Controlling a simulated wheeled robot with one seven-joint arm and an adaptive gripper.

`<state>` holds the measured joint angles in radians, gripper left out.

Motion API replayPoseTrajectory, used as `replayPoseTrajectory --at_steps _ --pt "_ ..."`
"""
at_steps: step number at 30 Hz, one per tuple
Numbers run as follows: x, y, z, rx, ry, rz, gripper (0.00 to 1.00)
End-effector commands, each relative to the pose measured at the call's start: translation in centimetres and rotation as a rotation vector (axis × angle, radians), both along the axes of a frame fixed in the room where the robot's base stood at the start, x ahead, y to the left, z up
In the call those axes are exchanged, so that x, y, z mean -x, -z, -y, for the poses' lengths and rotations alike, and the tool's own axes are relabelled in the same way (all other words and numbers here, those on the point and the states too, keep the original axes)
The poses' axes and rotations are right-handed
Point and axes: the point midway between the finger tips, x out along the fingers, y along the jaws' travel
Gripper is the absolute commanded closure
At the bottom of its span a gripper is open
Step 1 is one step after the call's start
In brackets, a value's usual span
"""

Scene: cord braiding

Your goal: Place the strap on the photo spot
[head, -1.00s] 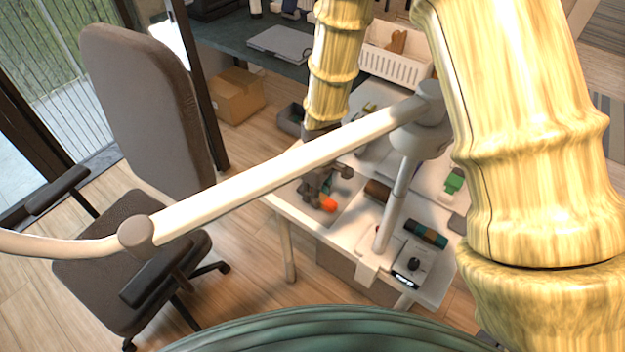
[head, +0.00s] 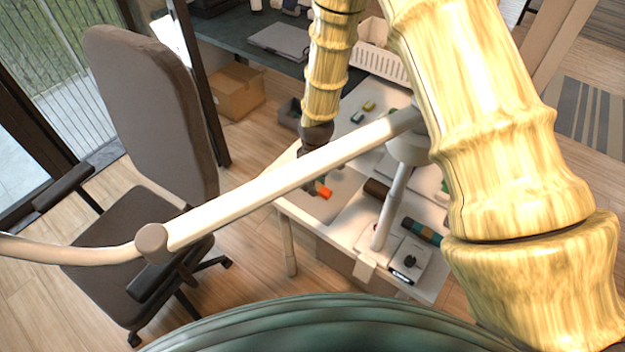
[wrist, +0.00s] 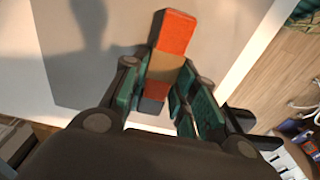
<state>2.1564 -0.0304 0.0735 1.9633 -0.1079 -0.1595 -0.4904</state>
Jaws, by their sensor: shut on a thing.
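The strap (wrist: 172,38) is a short banded piece, orange-red at its far end, then tan, then dark. In the wrist view my gripper (wrist: 158,95) is shut on its tan and dark part, and the orange end sticks out beyond the fingers. In the head view the strap's orange end (head: 324,192) shows below my gripper (head: 312,178), partly behind a pale bar. A plain grey mat (wrist: 125,75), likely the photo spot, lies under the strap; in the head view it shows as a grey patch (head: 322,212). I cannot tell whether the strap touches it.
A teal-and-brown banded roll (head: 421,231) and a dark brown roll (head: 376,189) lie right of the mat on the white table (head: 345,240). A white basket (head: 376,55) stands behind. An office chair (head: 150,110) is at the left.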

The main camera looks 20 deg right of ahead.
Motion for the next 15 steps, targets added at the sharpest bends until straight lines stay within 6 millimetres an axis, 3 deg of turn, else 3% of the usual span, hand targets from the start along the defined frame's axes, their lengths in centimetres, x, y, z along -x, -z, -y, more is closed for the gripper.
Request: replayPoseTrajectory --at_steps 11,12,15 --pt "-0.03 0.34 -0.02 0.000 -0.001 0.001 0.96" --pt "-0.04 0.27 -0.02 0.000 -0.001 0.001 0.67" --pt "-0.04 0.26 -0.02 0.000 -0.001 0.001 0.50"
